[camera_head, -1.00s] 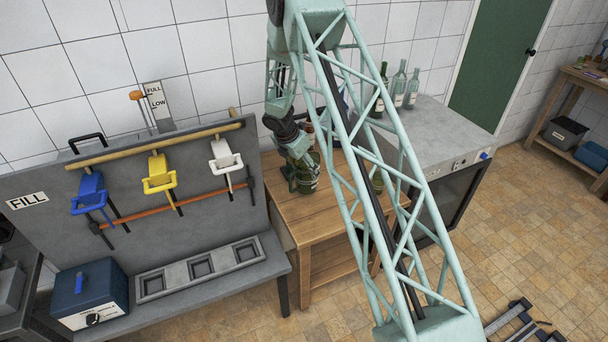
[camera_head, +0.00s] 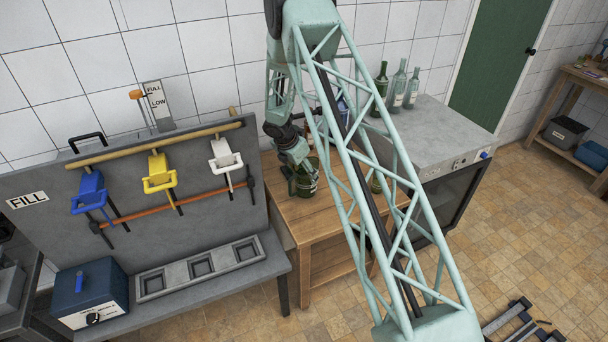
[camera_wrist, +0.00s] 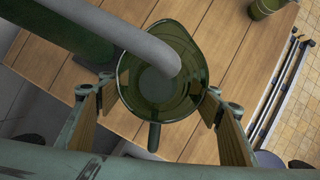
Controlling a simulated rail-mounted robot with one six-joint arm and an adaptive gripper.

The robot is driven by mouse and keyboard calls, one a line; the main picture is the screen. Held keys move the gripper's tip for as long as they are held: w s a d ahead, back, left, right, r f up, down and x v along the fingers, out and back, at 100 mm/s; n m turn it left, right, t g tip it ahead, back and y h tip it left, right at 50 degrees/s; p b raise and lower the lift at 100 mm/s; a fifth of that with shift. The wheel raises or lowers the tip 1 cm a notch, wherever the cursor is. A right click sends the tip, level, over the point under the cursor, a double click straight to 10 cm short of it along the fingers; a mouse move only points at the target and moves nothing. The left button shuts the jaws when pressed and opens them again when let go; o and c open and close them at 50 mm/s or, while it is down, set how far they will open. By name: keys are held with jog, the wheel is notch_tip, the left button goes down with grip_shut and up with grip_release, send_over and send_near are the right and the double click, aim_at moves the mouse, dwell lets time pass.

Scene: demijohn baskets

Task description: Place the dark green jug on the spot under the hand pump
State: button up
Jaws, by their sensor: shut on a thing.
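The dark green jug (camera_head: 306,182) is at the left end of the wooden table, under my gripper (camera_head: 295,160). In the wrist view the jug (camera_wrist: 134,88) shows from above, with its round mouth facing the camera and its handle toward the bottom. My gripper (camera_wrist: 160,98) is shut on the jug, one finger on each side. A grey curved tube crosses over the jug's mouth in the wrist view; I cannot tell what it belongs to. The jug's base is hidden, so contact with the table is unclear. I cannot make out which fixture is the hand pump.
The grey fill bench at left has blue (camera_head: 90,190), yellow (camera_head: 159,176) and white (camera_head: 224,158) fittings above a tray with three square recesses (camera_head: 199,287). A blue box (camera_head: 92,290) stands beside the tray. Glass bottles (camera_head: 398,88) stand on the grey cabinet (camera_head: 440,137).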

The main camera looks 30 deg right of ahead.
jog(key=shift+f, duration=0.1)
jog(key=o, duration=1.2)
jog(key=shift+c, duration=0.2)
jog(key=shift+r, duration=0.2)
jog(key=shift+v, duration=5.9)
jog(key=shift+a, duration=0.1)
jog(key=shift+r, duration=0.1)
